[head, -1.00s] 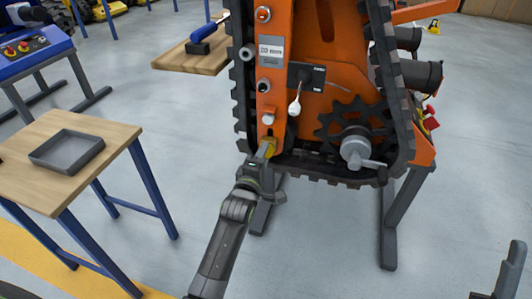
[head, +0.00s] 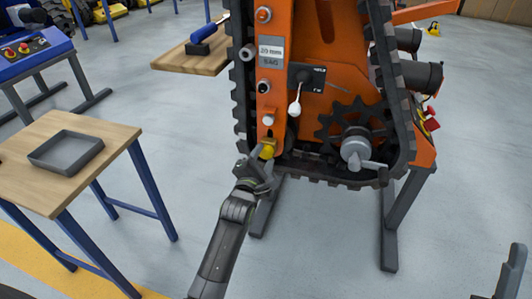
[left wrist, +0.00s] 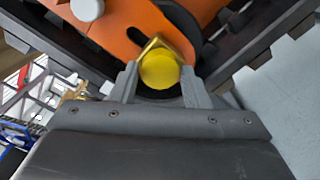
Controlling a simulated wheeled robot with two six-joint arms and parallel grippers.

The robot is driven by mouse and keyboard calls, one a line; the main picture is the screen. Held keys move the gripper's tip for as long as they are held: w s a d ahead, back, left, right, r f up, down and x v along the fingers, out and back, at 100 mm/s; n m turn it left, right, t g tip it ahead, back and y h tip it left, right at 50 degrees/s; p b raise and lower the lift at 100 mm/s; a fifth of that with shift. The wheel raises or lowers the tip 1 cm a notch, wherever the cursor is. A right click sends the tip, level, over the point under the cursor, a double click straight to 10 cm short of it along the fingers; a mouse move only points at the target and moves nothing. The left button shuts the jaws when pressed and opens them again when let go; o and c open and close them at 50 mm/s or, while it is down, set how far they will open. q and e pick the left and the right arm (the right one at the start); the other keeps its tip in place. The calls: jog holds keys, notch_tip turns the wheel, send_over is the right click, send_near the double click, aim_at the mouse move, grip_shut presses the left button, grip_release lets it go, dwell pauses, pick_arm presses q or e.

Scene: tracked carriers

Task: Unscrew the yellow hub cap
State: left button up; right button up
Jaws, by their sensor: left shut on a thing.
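The yellow hub cap (head: 267,150) sits low on the orange frame of the tracked carrier (head: 350,90), near the bottom left of the track. In the left wrist view the cap (left wrist: 159,69) shows a round yellow face with a brassy angular part behind it. My left gripper (head: 262,164) is at the cap, and in the wrist view its two fingers (left wrist: 160,84) stand on either side of it, shut on it. The cap is still against the orange frame.
A wooden table with a grey tray (head: 38,161) stands at the left. A wooden shelf (head: 192,62) with a blue-handled tool is behind. A toothed sprocket (head: 352,128), a white-knobbed lever (head: 295,108) and the rubber track are close to the right of the cap.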

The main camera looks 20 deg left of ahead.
pick_arm(q)
jog(key=n, duration=0.4)
jog(key=shift+r, duration=0.1)
jog(key=o, duration=0.8)
